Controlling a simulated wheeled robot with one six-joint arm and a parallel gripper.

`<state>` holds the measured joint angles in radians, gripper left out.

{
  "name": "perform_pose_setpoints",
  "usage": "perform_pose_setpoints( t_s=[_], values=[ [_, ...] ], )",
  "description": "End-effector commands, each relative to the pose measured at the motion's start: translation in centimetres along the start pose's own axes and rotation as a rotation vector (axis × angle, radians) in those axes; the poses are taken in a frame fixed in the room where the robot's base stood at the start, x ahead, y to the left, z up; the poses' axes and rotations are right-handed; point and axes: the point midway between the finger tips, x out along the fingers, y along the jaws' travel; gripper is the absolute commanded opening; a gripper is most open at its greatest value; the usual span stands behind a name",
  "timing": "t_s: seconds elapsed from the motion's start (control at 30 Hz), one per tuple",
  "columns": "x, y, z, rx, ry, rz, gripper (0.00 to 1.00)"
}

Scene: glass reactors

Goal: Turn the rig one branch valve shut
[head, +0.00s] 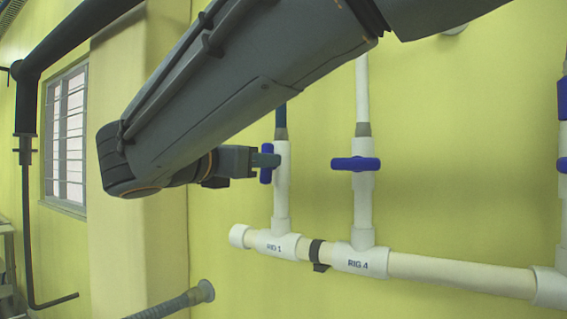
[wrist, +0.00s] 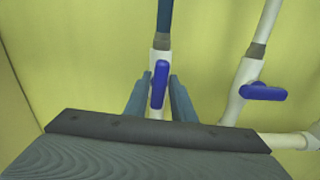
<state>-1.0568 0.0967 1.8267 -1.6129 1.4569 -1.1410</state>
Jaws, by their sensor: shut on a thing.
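The rig one branch valve is on the white upright pipe above the "RIG 1" tee (head: 277,243). Its blue handle (head: 266,174) stands upright, in line with the pipe, and also shows upright in the wrist view (wrist: 160,84). My gripper (head: 266,160) reaches in from the left at the handle. In the wrist view my gripper's fingers (wrist: 160,92) lie on either side of the handle and are shut on it. The fingers hide part of the handle in the head view.
The "RIG 4" branch stands close to the right, its blue handle (head: 356,164) lying across its pipe; it also shows in the wrist view (wrist: 263,92). A cream pipe (head: 460,275) runs below both. A grey hose (head: 172,303) meets the wall at lower left.

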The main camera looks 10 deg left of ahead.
Motion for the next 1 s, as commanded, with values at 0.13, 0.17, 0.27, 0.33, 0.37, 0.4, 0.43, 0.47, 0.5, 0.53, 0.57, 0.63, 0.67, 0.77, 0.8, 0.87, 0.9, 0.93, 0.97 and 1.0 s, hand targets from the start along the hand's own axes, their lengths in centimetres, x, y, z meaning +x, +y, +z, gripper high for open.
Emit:
perform_pose_setpoints(
  t_s=[0.13, 0.17, 0.27, 0.33, 0.37, 0.4, 0.43, 0.47, 0.5, 0.53, 0.57, 0.63, 0.67, 0.77, 0.8, 0.87, 0.9, 0.93, 0.97, 1.0],
  values=[
    [0.05, -0.08, -0.20, 0.095, 0.000, 0.001, 0.00],
    [0.05, -0.10, -0.22, 0.119, 0.000, 0.001, 0.00],
    [0.06, -0.18, -0.26, 0.207, 0.000, 0.001, 0.00],
    [0.06, -0.21, -0.29, 0.274, 0.000, 0.001, 0.00],
    [0.06, -0.23, -0.31, 0.302, 0.000, 0.002, 0.00],
    [0.06, -0.25, -0.34, 0.340, 0.000, 0.002, 0.00],
    [0.05, -0.26, -0.37, 0.368, 0.000, 0.002, 0.00],
    [0.05, -0.29, -0.39, 0.397, 0.000, 0.002, 0.00],
    [0.05, -0.32, -0.41, 0.436, 0.000, 0.002, 0.00],
    [0.05, -0.35, -0.42, 0.464, 0.000, 0.002, 0.00],
    [0.05, -0.37, -0.42, 0.492, 0.000, 0.002, 0.00],
    [0.05, -0.43, -0.44, 0.561, 0.001, 0.001, 0.00],
    [0.06, -0.46, -0.47, 0.589, 0.001, 0.001, 0.00],
    [0.08, -0.53, -0.56, 0.683, 0.000, 0.000, 0.00],
    [0.08, -0.56, -0.58, 0.722, 0.000, 0.000, 0.00],
    [0.09, -0.59, -0.63, 0.778, 0.000, 0.000, 0.00],
    [0.09, -0.62, -0.67, 0.816, 0.000, 0.000, 0.00],
    [0.09, -0.64, -0.68, 0.845, 0.000, 0.000, 0.00],
    [0.08, -0.65, -0.69, 0.873, 0.000, 0.000, 0.00],
    [0.08, -0.66, -0.70, 0.911, 0.001, 0.001, 0.00]
  ],
)
